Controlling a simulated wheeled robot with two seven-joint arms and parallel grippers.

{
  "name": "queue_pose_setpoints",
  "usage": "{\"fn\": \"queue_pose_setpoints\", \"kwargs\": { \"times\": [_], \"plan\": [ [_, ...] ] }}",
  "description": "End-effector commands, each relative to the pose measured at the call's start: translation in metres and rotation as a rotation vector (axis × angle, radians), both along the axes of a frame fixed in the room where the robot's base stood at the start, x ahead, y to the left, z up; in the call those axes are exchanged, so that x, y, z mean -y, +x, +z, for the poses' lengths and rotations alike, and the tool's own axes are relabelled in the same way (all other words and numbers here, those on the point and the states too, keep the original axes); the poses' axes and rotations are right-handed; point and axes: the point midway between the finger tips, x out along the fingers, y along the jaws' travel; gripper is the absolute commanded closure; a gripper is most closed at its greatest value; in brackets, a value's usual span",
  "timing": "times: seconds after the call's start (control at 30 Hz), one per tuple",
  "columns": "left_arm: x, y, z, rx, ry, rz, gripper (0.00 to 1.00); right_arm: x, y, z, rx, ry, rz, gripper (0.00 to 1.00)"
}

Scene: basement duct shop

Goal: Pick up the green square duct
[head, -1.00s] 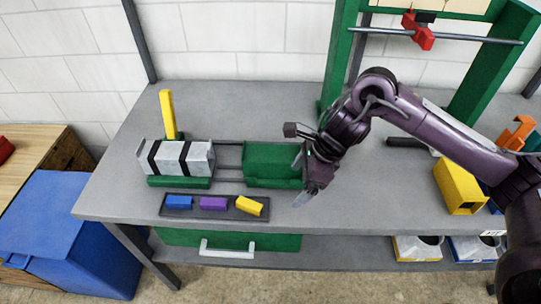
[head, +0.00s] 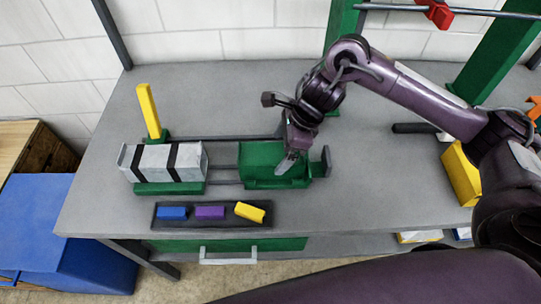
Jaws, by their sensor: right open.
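A green box-shaped piece (head: 258,158) sits at the right end of a railed fixture on the grey bench. It is the only green piece near my gripper that could be the green square duct, but I cannot tell whether it is hollow. My right gripper (head: 289,164) points down over its right part, jaws open, and hides some of it. I cannot tell whether the fingers touch it. My left gripper is out of view.
A grey block with black bands (head: 164,162) fills the fixture's left end, beside a yellow upright bar (head: 149,110). A dark tray (head: 211,224) holds blue, purple and yellow pieces in front. A yellow square duct (head: 459,175) stands at the right. The bench (head: 350,210) is clear between.

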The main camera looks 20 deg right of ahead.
Motion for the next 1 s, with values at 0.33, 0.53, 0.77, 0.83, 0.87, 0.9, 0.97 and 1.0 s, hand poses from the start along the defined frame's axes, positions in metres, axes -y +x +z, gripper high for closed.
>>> {"fn": "queue_pose_setpoints", "kwargs": {
  "times": [0.33,0.53,0.77,0.83,0.87,0.9,0.97,1.0],
  "plan": [
    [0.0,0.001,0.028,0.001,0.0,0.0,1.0,-0.021,0.002,-0.041,-0.003,0.001,0.0,0.11],
    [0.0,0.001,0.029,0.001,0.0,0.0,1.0,-0.024,0.003,-0.051,0.0,0.0,0.001,0.11],
    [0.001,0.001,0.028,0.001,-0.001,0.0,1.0,-0.023,0.003,-0.051,0.001,0.0,0.001,0.23],
    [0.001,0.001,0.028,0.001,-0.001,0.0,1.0,-0.023,0.003,-0.051,0.001,0.0,0.001,0.32],
    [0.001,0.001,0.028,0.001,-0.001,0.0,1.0,-0.023,0.003,-0.051,0.001,0.0,0.001,0.36],
    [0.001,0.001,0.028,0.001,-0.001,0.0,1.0,-0.023,0.003,-0.051,0.001,0.0,0.001,0.41],
    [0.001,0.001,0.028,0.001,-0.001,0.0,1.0,-0.023,0.003,-0.05,0.001,0.0,0.001,0.49],
    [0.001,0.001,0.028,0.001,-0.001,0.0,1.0,-0.023,0.003,-0.05,0.001,0.0,0.001,0.54]
  ]
}}
